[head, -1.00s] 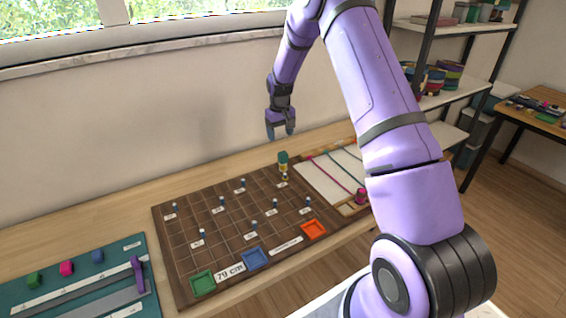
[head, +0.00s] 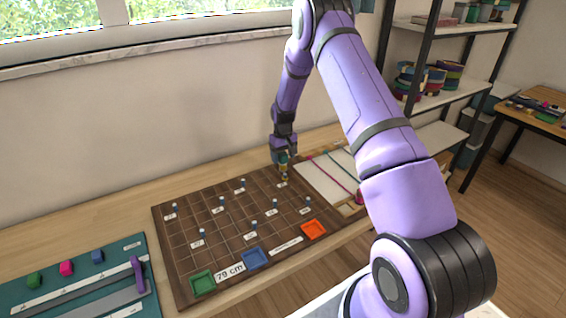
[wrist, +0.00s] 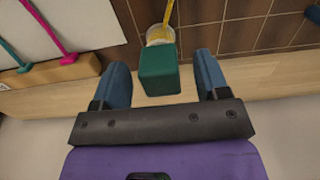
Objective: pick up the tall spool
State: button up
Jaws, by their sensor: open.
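The tall spool has a dark green block-like top (wrist: 159,70) and stands on the brown gridded board (head: 178,284) near its far right corner. In the wrist view a yellow strand runs from a pale round part just beyond the green top. My gripper (wrist: 165,75) is open, with one blue finger on each side of the green top and a visible gap to each finger. In the head view my gripper (head: 283,160) is at the spool (head: 284,171) and partly hides its top.
Small pegs with white labels stand on the board. Green (head: 203,282), blue (head: 255,258) and orange (head: 313,230) trays line its front edge. A white panel with pink and teal cords (head: 322,182) lies close to the right of the spool.

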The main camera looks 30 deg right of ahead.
jog(key=shift+f, duration=0.7)
jog(key=c, duration=1.1)
jog(key=shift+o, duration=0.2)
jog(key=shift+r, duration=0.15)
jog(key=shift+r, duration=0.5)
notch_tip(320, 180, up, 2)
jog(key=shift+r, duration=0.15)
jog(key=s+a, duration=0.2)
jog(key=s, duration=0.5)
jog(key=s+a+r, duration=0.1)
jog(key=s+a, duration=0.1)
jog(key=s, duration=0.6)
jog(key=shift+s+r, duration=0.25)
